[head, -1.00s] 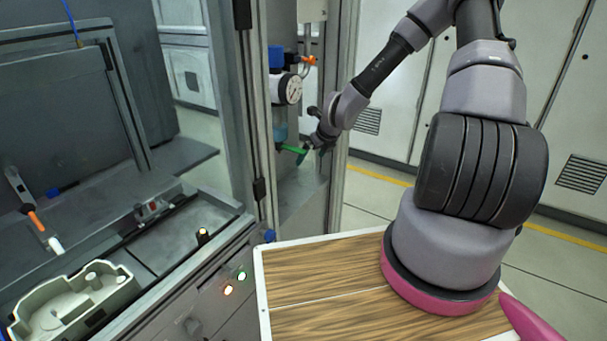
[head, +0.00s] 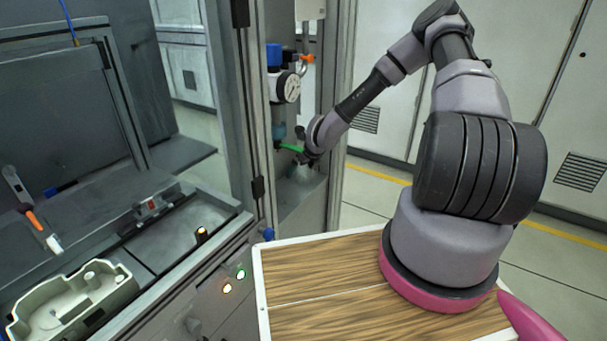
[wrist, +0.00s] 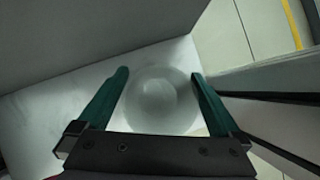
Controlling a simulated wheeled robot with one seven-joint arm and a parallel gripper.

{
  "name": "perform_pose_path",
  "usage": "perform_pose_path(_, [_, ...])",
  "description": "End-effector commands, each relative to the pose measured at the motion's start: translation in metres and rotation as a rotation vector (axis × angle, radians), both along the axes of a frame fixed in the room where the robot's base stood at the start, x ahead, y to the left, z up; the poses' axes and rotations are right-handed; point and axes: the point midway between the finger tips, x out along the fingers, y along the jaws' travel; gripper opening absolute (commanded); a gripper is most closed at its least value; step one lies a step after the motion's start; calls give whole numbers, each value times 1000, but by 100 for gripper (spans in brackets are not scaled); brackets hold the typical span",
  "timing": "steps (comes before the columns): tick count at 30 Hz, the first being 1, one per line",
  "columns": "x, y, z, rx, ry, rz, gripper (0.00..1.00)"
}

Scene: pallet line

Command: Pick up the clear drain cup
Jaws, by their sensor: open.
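The clear drain cup (wrist: 158,98) is a round, see-through cup on a pale shelf surface in the wrist view. It looks whitish and blurred against that surface. My gripper (wrist: 160,76) is open, with one dark green finger on each side of the cup. The fingers look apart from its sides, and I cannot tell whether they touch. In the head view my gripper (head: 298,163) is low in the narrow bay below the gauge. The cup (head: 303,174) shows there faintly, partly hidden by my gripper.
A pressure gauge (head: 287,87) and a blue-topped regulator (head: 275,56) hang above the bay. The bay's metal post (head: 338,150) stands close on the right. A pale tray (head: 72,300) lies at lower left.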

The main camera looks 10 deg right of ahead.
Motion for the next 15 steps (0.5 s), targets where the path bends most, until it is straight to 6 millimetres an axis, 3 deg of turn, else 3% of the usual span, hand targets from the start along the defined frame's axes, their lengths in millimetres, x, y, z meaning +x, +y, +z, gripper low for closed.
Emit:
perform_pose_path(2, [0, 0, 0, 0, 0, 0, 100])
perform_pose_path(8, [0, 0, 0, 0, 0, 0, 27])
perform_pose_path(15, [0, 0, 1, 0, 0, 0, 25])
